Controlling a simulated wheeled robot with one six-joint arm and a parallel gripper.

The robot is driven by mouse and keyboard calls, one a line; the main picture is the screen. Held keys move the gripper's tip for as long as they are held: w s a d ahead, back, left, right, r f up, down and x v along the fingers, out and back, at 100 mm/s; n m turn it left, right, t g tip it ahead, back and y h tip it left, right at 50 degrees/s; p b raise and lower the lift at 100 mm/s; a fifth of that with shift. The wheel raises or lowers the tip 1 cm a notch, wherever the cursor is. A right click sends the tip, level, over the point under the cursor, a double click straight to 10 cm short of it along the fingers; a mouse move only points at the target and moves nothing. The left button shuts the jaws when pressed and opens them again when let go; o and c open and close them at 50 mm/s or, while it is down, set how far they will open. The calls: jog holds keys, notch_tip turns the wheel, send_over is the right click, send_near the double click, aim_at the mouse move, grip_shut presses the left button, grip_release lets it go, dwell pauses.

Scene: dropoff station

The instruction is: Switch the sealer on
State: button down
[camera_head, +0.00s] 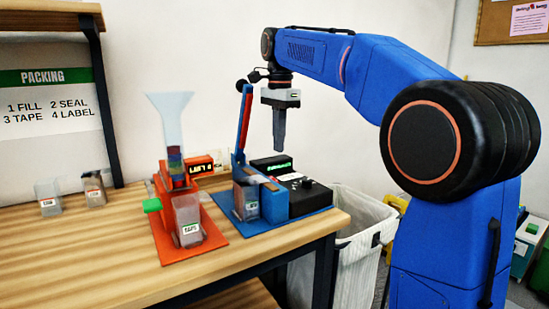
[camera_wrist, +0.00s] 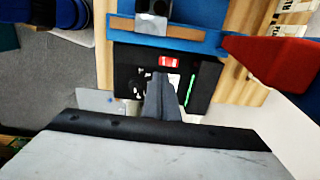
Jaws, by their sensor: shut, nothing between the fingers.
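The sealer has a blue body (camera_head: 274,203) on a blue mat, with its red-and-blue lever (camera_head: 245,118) raised. Its black control box (camera_head: 310,201) is on the right, with a dark knob on top and a green-lit display (camera_head: 271,164) behind. In the wrist view a red switch (camera_wrist: 168,61) shows on the black box (camera_wrist: 128,62), just beyond my fingertips, with a green strip (camera_wrist: 190,90) to the right. My gripper (camera_head: 279,146) is shut and empty, pointing down above the box. My fingers (camera_wrist: 161,78) hide part of the panel.
A clear pouch (camera_head: 246,203) stands at the sealer's front. An orange filling station (camera_head: 163,225) with a funnel (camera_head: 170,115) is to its left. Two small pouches stand farther left. A lined bin (camera_head: 362,235) is beside the table's right edge. The table's left front is clear.

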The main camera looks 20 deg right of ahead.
jog(key=shift+s+d+r, duration=0.1)
jog(key=shift+s+r, duration=0.1)
jog(key=shift+r, duration=1.15)
jog(key=shift+s+r, duration=0.2)
jog(key=shift+r, duration=1.1)
